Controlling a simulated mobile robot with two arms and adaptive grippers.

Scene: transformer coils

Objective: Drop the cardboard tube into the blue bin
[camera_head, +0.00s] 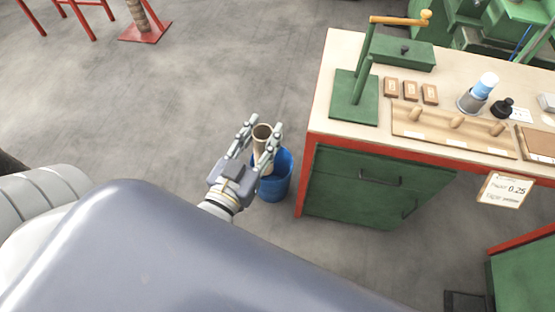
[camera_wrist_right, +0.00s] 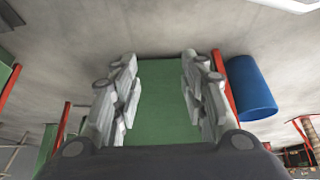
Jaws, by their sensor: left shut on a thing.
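The cardboard tube (camera_head: 263,145) is a brown, hollow cylinder standing roughly upright in the head view. My left gripper (camera_head: 262,127) has its fingers on both sides of the tube and is shut on it. The blue bin (camera_head: 279,184) stands on the floor beside the bench. The tube overlaps the bin's left rim in the picture; its lower end is hidden, so I cannot tell whether it is inside the bin. In the right wrist view my right gripper (camera_wrist_right: 160,85) is open and empty, with the blue bin (camera_wrist_right: 252,88) to its right.
A workbench (camera_head: 315,130) with green drawers (camera_head: 355,185) stands right of the bin. On it are a green hand-crank tool (camera_head: 355,95), small brown blocks (camera_head: 408,90) and a wooden rack (camera_head: 450,130). The grey floor (camera_head: 150,130) left of the bin is clear.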

